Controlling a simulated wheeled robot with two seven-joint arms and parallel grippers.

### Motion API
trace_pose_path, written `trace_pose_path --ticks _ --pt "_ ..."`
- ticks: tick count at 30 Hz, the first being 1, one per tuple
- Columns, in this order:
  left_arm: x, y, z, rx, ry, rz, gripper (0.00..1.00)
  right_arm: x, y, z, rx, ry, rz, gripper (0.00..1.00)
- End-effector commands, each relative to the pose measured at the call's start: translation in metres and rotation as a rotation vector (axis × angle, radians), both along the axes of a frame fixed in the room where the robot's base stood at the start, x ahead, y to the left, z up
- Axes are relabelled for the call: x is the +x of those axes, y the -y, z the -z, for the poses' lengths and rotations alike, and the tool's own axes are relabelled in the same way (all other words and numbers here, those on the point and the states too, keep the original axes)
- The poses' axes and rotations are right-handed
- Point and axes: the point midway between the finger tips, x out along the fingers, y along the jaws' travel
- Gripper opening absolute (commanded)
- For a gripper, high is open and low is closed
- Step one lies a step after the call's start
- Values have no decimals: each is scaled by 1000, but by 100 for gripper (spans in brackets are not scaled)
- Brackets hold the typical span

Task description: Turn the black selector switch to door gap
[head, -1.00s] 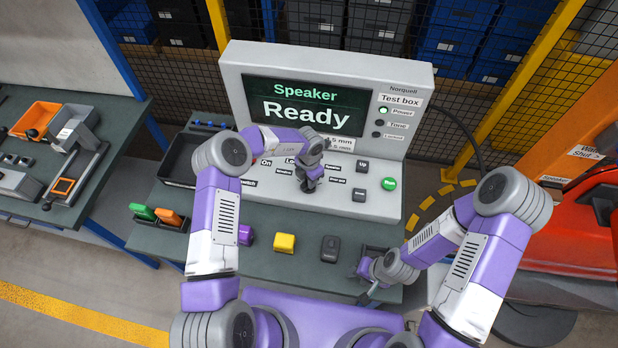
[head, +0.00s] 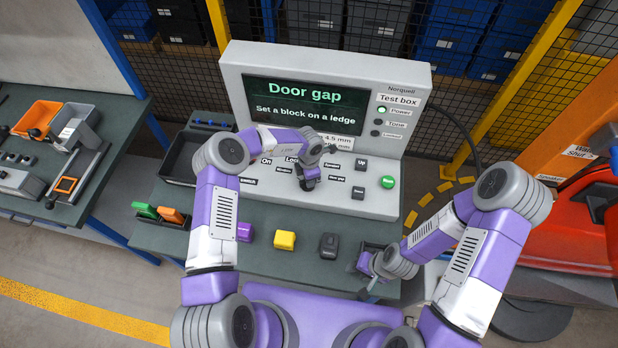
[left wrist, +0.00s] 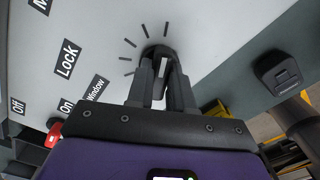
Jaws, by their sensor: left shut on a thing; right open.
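The test box (head: 325,72) stands at the back of the bench. Its screen (head: 308,105) reads "Door gap" and "Set a block on a ledge". My left gripper (head: 309,182) is over the sloping panel, shut on the black selector switch. In the left wrist view the fingers (left wrist: 163,82) close around the black selector switch (left wrist: 158,52), with tick marks fanned around it. The gripper hides most of the knob and its pointer. My right gripper (head: 372,278) is open and low at the bench's right front, by a dark tray.
A green button (head: 387,182) and the Up key (head: 361,164) sit right of the switch. A yellow block (head: 285,240), a purple block (head: 244,232) and a dark block (head: 329,245) stand on the bench in front. A black tray (head: 180,170) is at left.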

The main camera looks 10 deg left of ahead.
Motion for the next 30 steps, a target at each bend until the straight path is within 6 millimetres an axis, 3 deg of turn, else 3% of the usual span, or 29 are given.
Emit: trace_pose_path --ticks 4,5,9,20,30 --pt "1 0 -1 -1 3 2 0 0 0 0 0 0 0 43" --pt "1 0 -1 -1 3 2 26 0 0 0 0 0 0 43" --pt "1 0 -1 0 2 1 47 0 0 0 0 0 0 43" --pt "1 0 -6 -1 3 0 47 0 0 1 0 0 0 43" --pt "1 0 -60 -1 5 0 47 0 0 5 0 0 0 43"
